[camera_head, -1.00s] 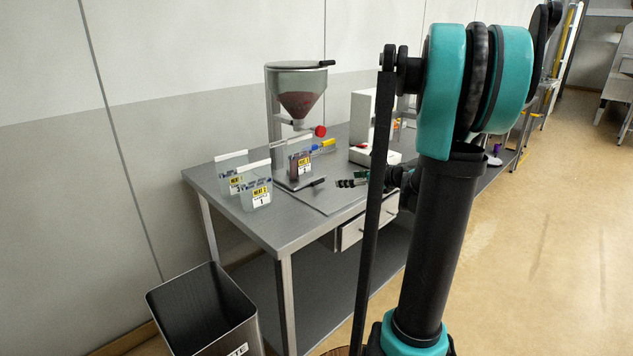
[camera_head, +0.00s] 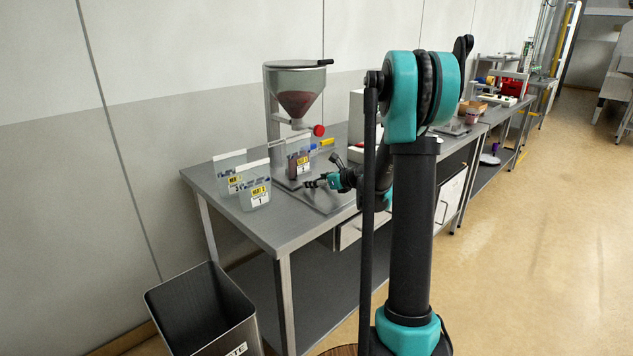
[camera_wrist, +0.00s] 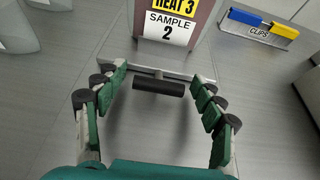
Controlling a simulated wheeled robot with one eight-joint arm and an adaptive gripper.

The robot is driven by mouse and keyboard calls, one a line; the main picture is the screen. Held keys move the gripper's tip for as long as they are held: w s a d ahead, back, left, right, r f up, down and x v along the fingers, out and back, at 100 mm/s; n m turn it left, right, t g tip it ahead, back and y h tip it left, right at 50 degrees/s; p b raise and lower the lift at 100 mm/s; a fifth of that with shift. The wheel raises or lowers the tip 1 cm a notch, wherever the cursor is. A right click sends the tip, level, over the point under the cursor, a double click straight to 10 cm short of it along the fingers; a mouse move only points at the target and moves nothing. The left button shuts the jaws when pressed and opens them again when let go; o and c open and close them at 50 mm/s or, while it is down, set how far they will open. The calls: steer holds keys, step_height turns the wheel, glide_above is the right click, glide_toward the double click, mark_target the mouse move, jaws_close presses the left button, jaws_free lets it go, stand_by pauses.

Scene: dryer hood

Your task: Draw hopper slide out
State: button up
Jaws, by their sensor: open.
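The hopper (camera_head: 295,92) stands at the back left of the metal table, a clear-walled cone with dark reddish material inside and a red knob (camera_head: 319,130) at its lower right. Below it a labelled sample container (camera_head: 299,163) stands on the table; in the wrist view the container (camera_wrist: 175,22) reads "HEAT 3 SAMPLE 2". In front of it is a flat metal bar with a black cylindrical handle (camera_wrist: 159,87). My gripper (camera_wrist: 158,108) is open, its fingers on either side of the handle, apart from it. It also shows low over the table in the head view (camera_head: 310,184).
Two more labelled clear containers (camera_head: 256,194) stand at the table's left. A clips holder (camera_wrist: 258,30) with blue and yellow clips is right of the sample container. A waste bin (camera_head: 203,312) stands on the floor before the table.

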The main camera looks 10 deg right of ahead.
steer(key=shift+w+a, duration=0.1)
steer(key=shift+a, duration=0.05)
jaws_close()
stand_by(0.5)
